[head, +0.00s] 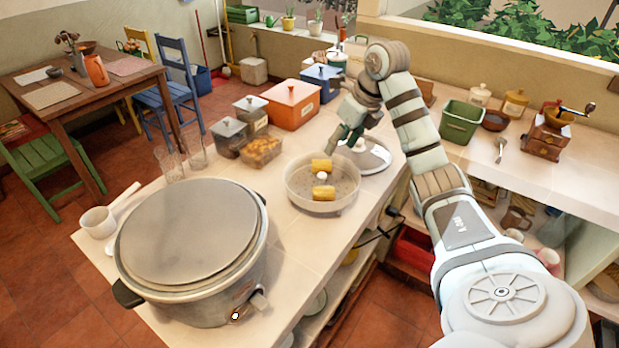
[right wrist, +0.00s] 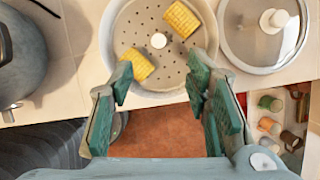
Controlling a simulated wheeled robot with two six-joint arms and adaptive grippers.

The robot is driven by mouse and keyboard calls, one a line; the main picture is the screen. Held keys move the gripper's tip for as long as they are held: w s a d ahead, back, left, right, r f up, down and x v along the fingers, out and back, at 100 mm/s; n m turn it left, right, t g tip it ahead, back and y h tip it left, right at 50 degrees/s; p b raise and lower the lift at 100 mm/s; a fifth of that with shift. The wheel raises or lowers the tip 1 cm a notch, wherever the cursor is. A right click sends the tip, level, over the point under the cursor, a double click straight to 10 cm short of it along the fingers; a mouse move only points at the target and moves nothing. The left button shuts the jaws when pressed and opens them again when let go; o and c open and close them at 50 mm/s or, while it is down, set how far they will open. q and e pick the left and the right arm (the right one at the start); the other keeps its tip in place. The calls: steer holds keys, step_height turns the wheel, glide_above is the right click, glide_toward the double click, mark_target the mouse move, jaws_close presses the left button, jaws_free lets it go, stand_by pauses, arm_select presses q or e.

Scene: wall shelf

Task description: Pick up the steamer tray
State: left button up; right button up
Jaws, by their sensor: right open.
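The steamer tray (head: 323,206) is a round, pale, perforated tray on the counter with a white knob (head: 322,176) at its centre. Two yellow corn pieces (head: 321,165) lie in it. My right gripper (head: 347,140) hangs over the tray's far right side in the head view, open and empty. In the right wrist view the tray (right wrist: 140,28) is just beyond the spread fingers (right wrist: 160,82), whose tips overlap its near rim in the picture. Any contact cannot be told. My left gripper is not in view.
A large lidded cooker (head: 190,250) stands at the front left. A glass lid (head: 368,157) lies right behind the tray. Several boxes and glasses stand to the left, including an orange box (head: 292,105). The counter's edge runs close to the tray's right.

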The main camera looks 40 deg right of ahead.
glide_toward(322, 175)
step_height(322, 175, down, 3)
steer(key=x, duration=0.3)
steer(key=w+x, duration=0.1)
steer(key=x, duration=0.1)
steer(key=shift+w+a+f, duration=0.1)
steer(key=shift+w, duration=0.15)
steer(key=shift+s, duration=0.2)
steer(key=shift+c, duration=0.6)
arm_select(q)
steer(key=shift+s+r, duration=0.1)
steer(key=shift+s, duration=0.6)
arm_select(e)
steer(key=shift+w, duration=0.1)
jaws_close()
